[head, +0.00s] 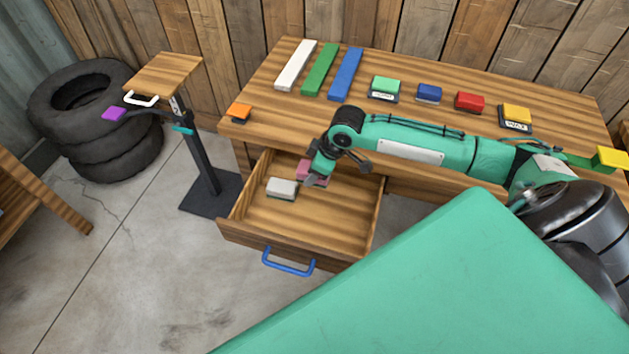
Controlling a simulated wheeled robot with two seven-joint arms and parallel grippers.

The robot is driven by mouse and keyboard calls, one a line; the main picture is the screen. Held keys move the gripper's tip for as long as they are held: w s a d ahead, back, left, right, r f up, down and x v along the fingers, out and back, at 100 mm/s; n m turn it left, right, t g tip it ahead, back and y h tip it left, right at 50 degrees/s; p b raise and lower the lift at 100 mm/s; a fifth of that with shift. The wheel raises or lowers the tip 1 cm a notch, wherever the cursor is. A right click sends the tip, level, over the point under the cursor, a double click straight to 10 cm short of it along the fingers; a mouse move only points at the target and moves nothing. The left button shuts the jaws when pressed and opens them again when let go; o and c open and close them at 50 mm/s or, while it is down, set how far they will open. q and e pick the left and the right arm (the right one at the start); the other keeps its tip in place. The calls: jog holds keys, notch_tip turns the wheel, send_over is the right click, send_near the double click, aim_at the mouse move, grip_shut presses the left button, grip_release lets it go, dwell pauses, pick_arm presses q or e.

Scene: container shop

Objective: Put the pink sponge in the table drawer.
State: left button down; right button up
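The table drawer (330,225) is pulled open below the wooden table, with its blue handle (288,264) on the front. The pink sponge (304,168) is inside the drawer outline, towards the back, partly covered by my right gripper. My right gripper (315,181) reaches down over the drawer from the right, with its fingers at the sponge. Whether the fingers press on it, and whether the sponge touches the drawer floor, cannot be made out. My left gripper is not in view.
A grey-white block (282,188) lies in the drawer left of the sponge. The tabletop (262,108) holds white, green and blue strips, several coloured blocks and an orange block (239,112) at the left edge. A stand (199,150) and stacked tyres (100,140) are at left.

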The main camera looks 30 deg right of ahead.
aim_at(330, 177)
notch_tip(330, 177, down, 11)
jog(key=shift+f, duration=0.1)
dwell(0.3)
jog(key=shift+f, duration=0.1)
jog(key=o, duration=0.9)
jog(key=shift+o, duration=0.2)
jog(key=v, duration=1.2)
